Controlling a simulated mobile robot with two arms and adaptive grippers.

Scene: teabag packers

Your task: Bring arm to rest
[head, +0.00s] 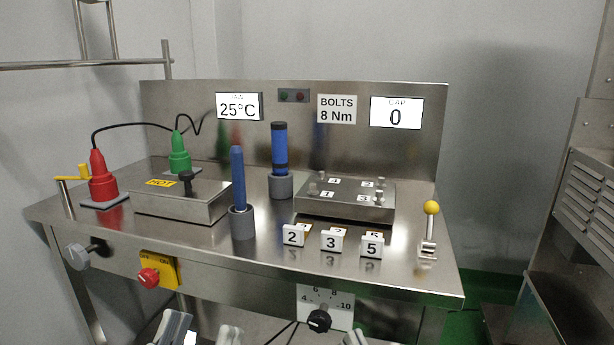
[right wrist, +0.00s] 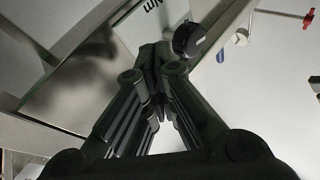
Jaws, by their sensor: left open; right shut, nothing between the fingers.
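My left gripper (head: 201,331) is at the bottom edge of the head view, below the front of the steel bench (head: 400,268). Its two fingertips are apart, with nothing seen between them. My right gripper (head: 355,338) shows only as a small tip at the bottom edge, right of the black dial knob (head: 319,320). In the right wrist view my right gripper (right wrist: 160,75) has its fingers closed together and empty. A black knob (right wrist: 188,38) appears just beyond the fingertips there; I cannot tell whether they touch. Most of both arms is out of view.
The bench front carries a grey knob (head: 78,256), a red button (head: 148,278) and the dial plate (head: 341,305). On top stand red (head: 102,182) and green (head: 180,158) cones, blue-handled tools (head: 238,180), a bolt plate (head: 340,207), number tags (head: 331,240) and a yellow-tipped lever (head: 431,208).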

